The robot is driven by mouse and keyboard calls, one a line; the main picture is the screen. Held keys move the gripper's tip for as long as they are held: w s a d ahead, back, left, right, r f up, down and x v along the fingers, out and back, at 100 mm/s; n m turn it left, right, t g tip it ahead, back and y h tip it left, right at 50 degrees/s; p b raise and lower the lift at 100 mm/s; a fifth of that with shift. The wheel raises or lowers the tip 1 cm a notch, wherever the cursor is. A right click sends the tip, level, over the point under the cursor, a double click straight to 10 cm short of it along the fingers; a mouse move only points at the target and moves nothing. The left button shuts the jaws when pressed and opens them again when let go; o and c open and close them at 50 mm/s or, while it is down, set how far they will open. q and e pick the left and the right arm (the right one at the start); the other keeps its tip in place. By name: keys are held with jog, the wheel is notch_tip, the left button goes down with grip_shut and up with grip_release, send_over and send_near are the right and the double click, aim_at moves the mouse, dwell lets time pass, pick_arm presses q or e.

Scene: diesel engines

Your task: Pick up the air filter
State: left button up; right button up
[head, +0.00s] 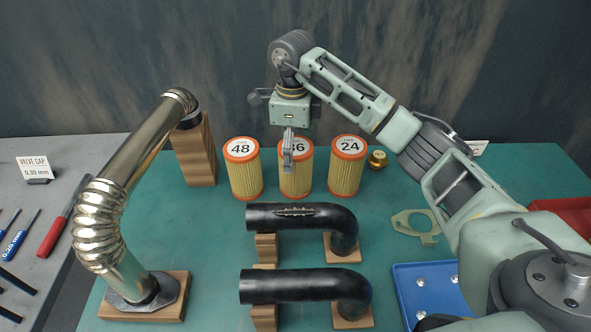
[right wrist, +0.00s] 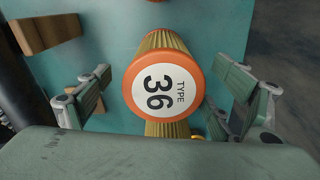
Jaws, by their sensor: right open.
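Three upright cylindrical air filters with yellow pleats and orange rims stand in a row on the green bench. They are the type 48 filter (head: 244,172), the type 36 filter (head: 296,178) in the middle and the type 24 filter (head: 347,170). My right gripper (head: 289,150) points down over the type 36 filter and partly covers its label. In the right wrist view the orange-rimmed cap of the type 36 filter (right wrist: 160,92) lies between the spread fingers of my right gripper (right wrist: 158,98). The gripper is open and empty. My left gripper is not in view.
Two black hoses (head: 305,217) (head: 300,285) rest on wooden blocks in front. A chrome flexible pipe (head: 105,215) stands left. A brass part (head: 377,159) sits right of the type 24 filter. A gasket (head: 415,226) and blue tray (head: 425,283) lie right.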

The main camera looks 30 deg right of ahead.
jog(key=f, duration=0.1)
jog(key=f+p, duration=0.1)
jog(key=f, duration=0.1)
jog(key=f+p, duration=0.1)
jog(key=f, duration=0.1)
jog(key=shift+s+d+f, duration=0.15)
jog(key=shift+d+f, duration=0.05)
jog(key=shift+d, duration=0.15)
jog(key=shift+f, duration=0.3)
jog(key=shift+c, duration=0.4)
jog(key=c, duration=1.2)
